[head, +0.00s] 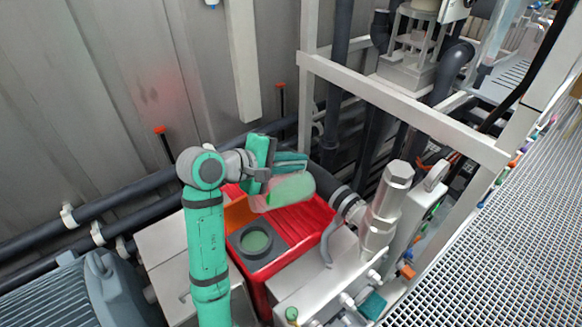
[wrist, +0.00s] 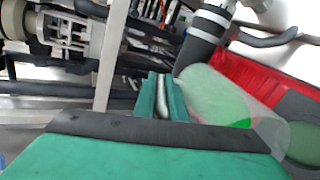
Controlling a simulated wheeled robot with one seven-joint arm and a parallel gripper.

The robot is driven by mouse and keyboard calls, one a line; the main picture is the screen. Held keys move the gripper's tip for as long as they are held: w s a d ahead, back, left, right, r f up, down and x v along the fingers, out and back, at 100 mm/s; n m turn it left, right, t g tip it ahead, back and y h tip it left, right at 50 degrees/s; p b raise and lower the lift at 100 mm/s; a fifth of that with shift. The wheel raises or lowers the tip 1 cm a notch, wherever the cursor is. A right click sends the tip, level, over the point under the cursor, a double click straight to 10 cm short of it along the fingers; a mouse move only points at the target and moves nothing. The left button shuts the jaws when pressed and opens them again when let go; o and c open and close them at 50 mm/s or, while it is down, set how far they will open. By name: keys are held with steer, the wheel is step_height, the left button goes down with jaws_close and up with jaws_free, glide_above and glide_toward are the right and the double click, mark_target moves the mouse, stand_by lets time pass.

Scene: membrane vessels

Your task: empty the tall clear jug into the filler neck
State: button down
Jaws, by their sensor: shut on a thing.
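The tall clear jug (head: 292,189) is tipped nearly onto its side above the red tank, its left end lower. My gripper (head: 280,163) is shut on the jug, which also shows in the wrist view (wrist: 215,95) beside my fingers (wrist: 163,97). A little green liquid (wrist: 240,123) lies along the jug's lower side, near the end towards the neck. The filler neck (head: 239,241) is a dark ring with green inside, below and slightly left of the jug's low end. It shows partly at the right in the wrist view (wrist: 302,142). I cannot make out a falling stream.
The red tank (head: 312,222) carries the neck. A metal fitting (head: 386,205) and dark hose stand close to its right. A pale frame (head: 400,105) rises behind. Pipes (head: 130,192) run along the wall at left, and a grey motor (head: 80,290) sits lower left.

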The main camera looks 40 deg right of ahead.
mark_target(272, 178)
steer(key=shift+a, duration=0.1)
steer(key=shift+a+f+h, duration=0.2)
steer(key=shift+a+h, duration=0.35)
steer(key=shift+h, duration=0.15)
steer(key=shift+s+h, duration=0.1)
steer(key=shift+h, duration=0.2)
steer(key=shift+a+f, duration=0.1)
steer(key=shift+a, duration=0.15)
steer(key=shift+w+a+f+h, duration=0.2)
steer(key=shift+a+h, duration=0.25)
steer(key=shift+a, duration=0.35)
steer(key=shift+w+a+f+h, duration=0.1)
steer(key=shift+a+f+h, duration=0.1)
steer(key=shift+a+h, duration=0.4)
steer(key=shift+s+a, duration=0.1)
steer(key=shift+s+g, duration=0.1)
steer(key=shift+g, duration=0.2)
